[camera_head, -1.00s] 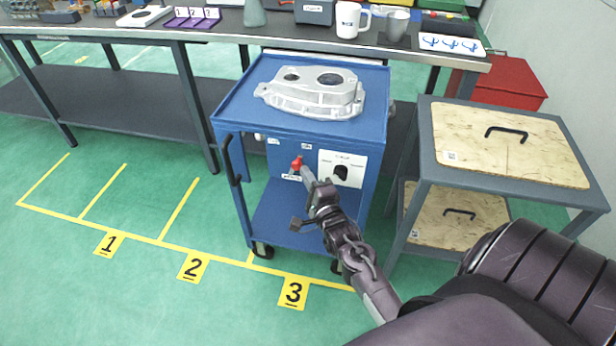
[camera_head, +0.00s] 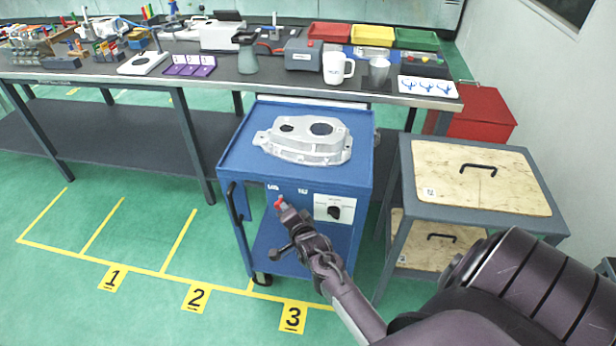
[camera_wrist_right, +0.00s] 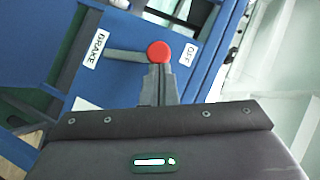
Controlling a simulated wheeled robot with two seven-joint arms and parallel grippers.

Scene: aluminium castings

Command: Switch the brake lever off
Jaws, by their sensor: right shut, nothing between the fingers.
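The brake lever has a red knob (camera_head: 278,202) and sits on the front of the blue trolley (camera_head: 226,166). In the right wrist view the red knob (camera_wrist_right: 158,52) is on a grey stem (camera_wrist_right: 125,56), its end pointing toward the OFF label (camera_wrist_right: 188,54). The BRAKE label (camera_wrist_right: 94,48) is near the stem's other end. My right gripper (camera_head: 284,208) is shut and empty. In the wrist view its fingertips (camera_wrist_right: 159,70) are right at the knob; whether they touch cannot be told. My left gripper is out of view.
An aluminium casting (camera_head: 305,150) lies on the trolley top. A black rotary knob (camera_head: 334,212) is right of the lever. A grey stand with wooden boards (camera_head: 480,178) is at the right. A long workbench (camera_head: 120,82) runs behind. Green floor at the left is free.

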